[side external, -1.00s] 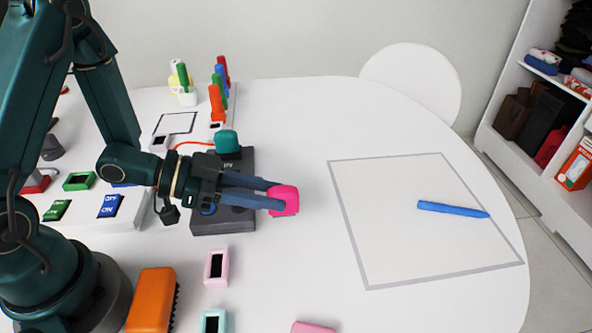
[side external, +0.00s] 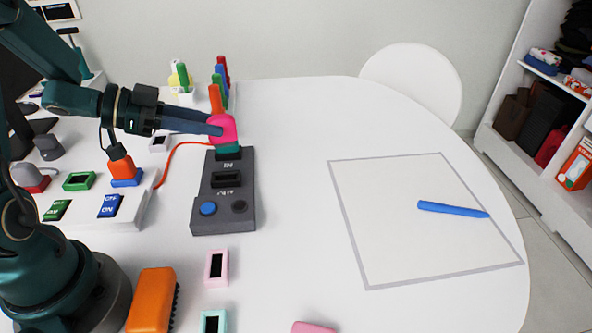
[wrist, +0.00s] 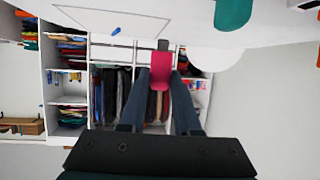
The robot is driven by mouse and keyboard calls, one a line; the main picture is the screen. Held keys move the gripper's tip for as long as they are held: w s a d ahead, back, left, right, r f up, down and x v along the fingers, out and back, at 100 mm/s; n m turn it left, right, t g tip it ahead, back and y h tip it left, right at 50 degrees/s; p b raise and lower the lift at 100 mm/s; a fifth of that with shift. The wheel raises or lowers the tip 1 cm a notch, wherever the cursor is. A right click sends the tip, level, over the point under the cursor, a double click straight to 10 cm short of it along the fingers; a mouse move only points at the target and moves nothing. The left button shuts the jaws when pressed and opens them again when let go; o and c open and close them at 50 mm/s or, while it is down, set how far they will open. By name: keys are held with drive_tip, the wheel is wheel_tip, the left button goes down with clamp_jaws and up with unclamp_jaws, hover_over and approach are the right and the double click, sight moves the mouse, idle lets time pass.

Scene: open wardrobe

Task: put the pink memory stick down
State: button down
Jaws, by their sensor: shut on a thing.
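My gripper (side external: 214,130) is shut on the pink memory stick (side external: 224,126). The stick also shows between the two fingers in the wrist view (wrist: 161,72), with a dark connector end pointing away from my gripper. In the side view the stick overlaps a teal stick (side external: 229,153) at the far end of the grey dock (side external: 226,205); whether they touch I cannot tell. The teal stick shows apart, at the top right, in the wrist view (wrist: 233,12).
A white board with a grey border (side external: 380,235) carries a blue marker (side external: 453,209). Coloured pens (side external: 216,98) stand behind my gripper. A pink-framed piece (side external: 216,268) and an orange brush (side external: 151,300) lie at the front. The table between dock and board is clear.

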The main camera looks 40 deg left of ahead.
drive_tip(key=w+d, duration=0.1)
drive_tip(key=w, duration=0.9)
drive_tip(key=m+g+h, duration=0.1)
drive_tip(key=m+h, duration=0.1)
hover_over(386, 208)
drive_tip(key=f, duration=0.5)
drive_tip(key=shift+a+f, duration=0.2)
drive_tip(key=shift+f, duration=0.15)
drive_tip(key=shift+d+f, duration=0.15)
drive_tip(key=shift+d, duration=0.05)
drive_tip(key=shift+f, duration=2)
drive_tip(key=shift+f, duration=0.15)
